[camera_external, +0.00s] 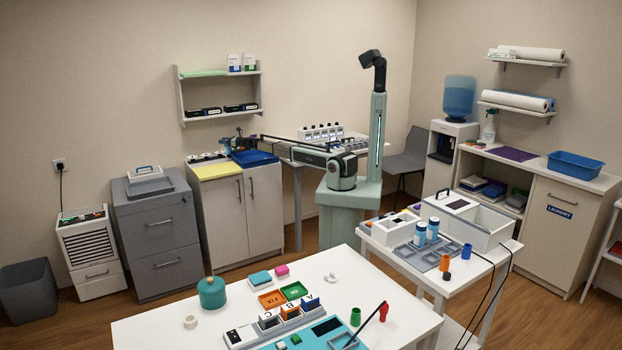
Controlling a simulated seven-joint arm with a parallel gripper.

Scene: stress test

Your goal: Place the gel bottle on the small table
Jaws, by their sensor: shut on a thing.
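My gripper (226,145) is at the left end of my outstretched arm, over the low cabinet at the back. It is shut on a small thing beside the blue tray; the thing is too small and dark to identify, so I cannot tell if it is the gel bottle. The small white table (508,247) stands at the right. Two blue-and-white bottles (420,233) stand upright in a grey tray on it; I cannot tell if either is the gel bottle.
A blue tray (254,158) and a yellow mat (210,172) lie on the cabinet. A wall shelf (218,114) hangs above it. A larger white table (170,330) fills the front.

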